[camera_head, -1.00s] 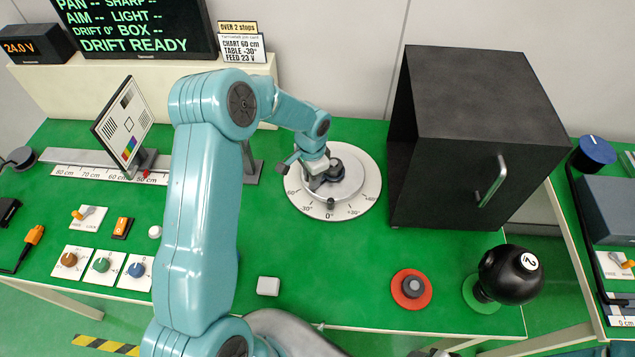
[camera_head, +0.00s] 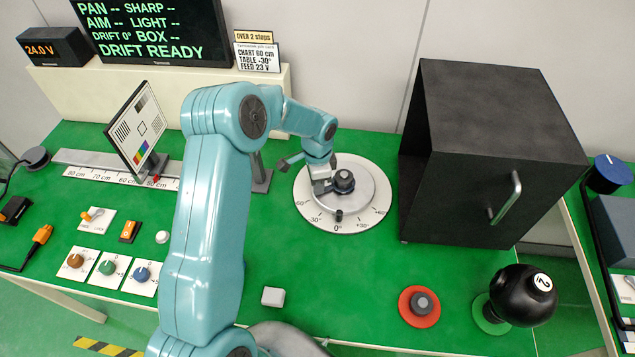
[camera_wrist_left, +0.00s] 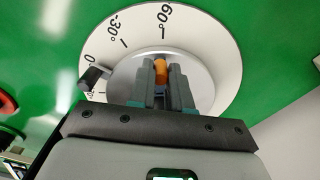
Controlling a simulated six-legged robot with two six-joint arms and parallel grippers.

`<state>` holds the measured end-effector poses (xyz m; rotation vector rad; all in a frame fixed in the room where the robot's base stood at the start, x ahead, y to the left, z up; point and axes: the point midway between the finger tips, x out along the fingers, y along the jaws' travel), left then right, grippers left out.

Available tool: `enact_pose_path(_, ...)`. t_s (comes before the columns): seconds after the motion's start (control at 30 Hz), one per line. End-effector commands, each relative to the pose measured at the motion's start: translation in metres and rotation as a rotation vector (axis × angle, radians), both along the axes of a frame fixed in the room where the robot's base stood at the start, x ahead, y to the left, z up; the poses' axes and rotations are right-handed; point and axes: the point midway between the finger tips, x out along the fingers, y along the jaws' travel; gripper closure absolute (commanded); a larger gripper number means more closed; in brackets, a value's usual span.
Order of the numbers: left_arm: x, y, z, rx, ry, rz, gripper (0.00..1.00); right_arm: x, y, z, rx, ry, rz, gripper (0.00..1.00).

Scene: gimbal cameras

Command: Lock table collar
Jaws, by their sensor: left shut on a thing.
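The round white table (camera_head: 305,208) with a degree scale stands on the green bench, a grey disc (camera_head: 365,199) on top of it. A dark round knob (camera_head: 344,180) sits at its middle. A small dark peg (camera_head: 338,214) stands by the 0° mark; it also shows in the wrist view (camera_wrist_left: 95,77). My left gripper (camera_head: 321,187) is low over the disc, just left of the knob. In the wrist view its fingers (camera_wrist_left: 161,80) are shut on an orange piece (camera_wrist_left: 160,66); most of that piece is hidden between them. My right gripper is not in view.
A black box (camera_head: 490,150) with a handle stands close right of the table. A test chart (camera_head: 140,128) stands on a ruled rail at the left. Knobs and switches lie front left. A red-based button (camera_head: 419,306) and a black ball (camera_head: 523,295) are front right.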

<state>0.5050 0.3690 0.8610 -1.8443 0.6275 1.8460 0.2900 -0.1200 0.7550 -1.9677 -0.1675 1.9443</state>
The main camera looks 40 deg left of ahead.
Motion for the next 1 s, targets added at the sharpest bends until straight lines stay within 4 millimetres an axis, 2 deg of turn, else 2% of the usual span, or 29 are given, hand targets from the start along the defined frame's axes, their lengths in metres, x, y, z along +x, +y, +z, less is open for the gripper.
enact_pose_path(0.03,0.002,0.0,0.002,0.002,-0.008,0.001,1.0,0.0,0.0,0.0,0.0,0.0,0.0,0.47)
enact_pose_path(0.07,0.002,0.0,0.002,0.002,-0.008,0.001,0.72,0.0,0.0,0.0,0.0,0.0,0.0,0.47)
enact_pose_path(0.37,0.001,0.0,0.001,0.001,-0.003,0.001,0.71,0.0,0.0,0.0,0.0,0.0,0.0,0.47)
enact_pose_path(0.47,0.001,0.0,0.008,0.002,-0.005,0.001,0.71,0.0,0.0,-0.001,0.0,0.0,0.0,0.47)
enact_pose_path(0.57,0.002,0.0,0.023,0.003,-0.008,0.0,0.71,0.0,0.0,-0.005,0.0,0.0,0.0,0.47)
enact_pose_path(1.0,0.001,0.0,0.134,0.002,-0.009,0.001,0.71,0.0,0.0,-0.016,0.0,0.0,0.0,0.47)
